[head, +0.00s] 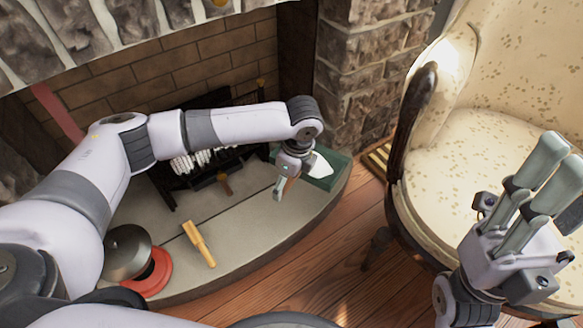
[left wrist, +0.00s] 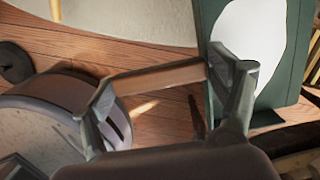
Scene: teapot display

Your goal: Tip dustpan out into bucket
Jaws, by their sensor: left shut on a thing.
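My left gripper (head: 284,184) is over the hearth's right end, shut on the brown handle (left wrist: 160,77) of what looks like the dustpan. A white, rounded shape (head: 319,164), which looks like its pan, sits beside that gripper over a green box-like container (head: 330,172), perhaps the bucket. In the left wrist view the white shape (left wrist: 250,45) covers part of the green container (left wrist: 292,85). Whether anything lies on it, and how handle and pan join, I cannot tell. My right gripper (head: 553,172) is open and empty in front of the armchair.
A yellow-handled tool (head: 198,243) lies on the stone hearth (head: 235,222). A metal, dome-like thing (head: 128,252) and a red round thing (head: 156,275) stand at its left. A grate (head: 185,180) is behind my left arm. The patterned armchair (head: 480,150) stands at right. The wooden floor (head: 340,262) is clear.

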